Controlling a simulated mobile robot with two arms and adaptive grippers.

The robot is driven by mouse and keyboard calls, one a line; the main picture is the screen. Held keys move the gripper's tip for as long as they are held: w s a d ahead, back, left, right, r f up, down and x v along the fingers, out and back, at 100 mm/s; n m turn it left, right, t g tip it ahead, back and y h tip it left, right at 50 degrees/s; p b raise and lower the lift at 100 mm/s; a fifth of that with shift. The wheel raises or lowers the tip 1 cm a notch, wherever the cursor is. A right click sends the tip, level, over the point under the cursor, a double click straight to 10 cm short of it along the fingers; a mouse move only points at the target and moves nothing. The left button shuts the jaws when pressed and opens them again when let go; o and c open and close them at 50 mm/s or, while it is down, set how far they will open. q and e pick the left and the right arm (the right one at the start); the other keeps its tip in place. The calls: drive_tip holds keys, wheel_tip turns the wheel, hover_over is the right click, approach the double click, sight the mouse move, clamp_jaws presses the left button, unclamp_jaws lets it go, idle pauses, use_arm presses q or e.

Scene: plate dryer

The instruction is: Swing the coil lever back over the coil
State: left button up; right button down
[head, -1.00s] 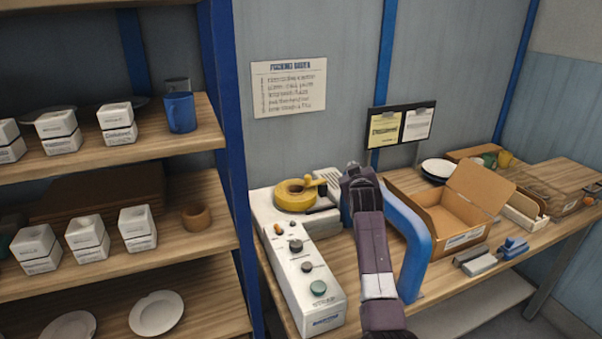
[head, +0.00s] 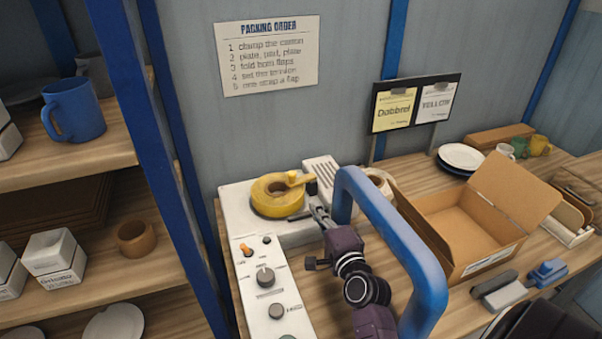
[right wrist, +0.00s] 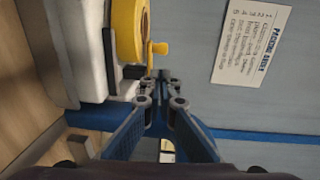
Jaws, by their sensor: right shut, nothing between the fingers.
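The yellow coil (head: 272,197) lies on the pale machine (head: 235,208); part of it also shows in the right wrist view (right wrist: 126,28). A yellow knob (head: 299,180) sticks out at the coil's right side and shows just beyond my fingertips in the right wrist view (right wrist: 159,48). I take it for the coil lever's grip; how the lever joins the machine is unclear. My right gripper (head: 317,209) is shut and empty, just right of the coil and near the knob. Its fingertips meet in the right wrist view (right wrist: 160,76); contact with the knob cannot be told. My left gripper is not in view.
A thick blue arch (head: 400,250) rises right beside my right arm. An open cardboard box (head: 455,225) stands right of it. A shelf post (head: 165,150) is at left. Machine controls (head: 265,277) lie in front of the coil. A paper sign (head: 268,55) hangs behind.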

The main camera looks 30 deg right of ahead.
drive_tip(key=p, duration=0.2)
approach(293, 177)
drive_tip(key=x, duration=0.5)
drive_tip(key=shift+w+d+p, duration=0.2)
drive_tip(key=shift+w+p, duration=0.15)
drive_tip(key=shift+w+d+f, duration=0.1)
drive_tip(key=shift+w+d, duration=0.05)
drive_tip(key=shift+w, duration=0.35)
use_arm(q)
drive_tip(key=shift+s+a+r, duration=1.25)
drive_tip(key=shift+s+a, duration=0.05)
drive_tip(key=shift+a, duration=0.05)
use_arm(e)
drive_tip(key=shift+w, duration=0.1)
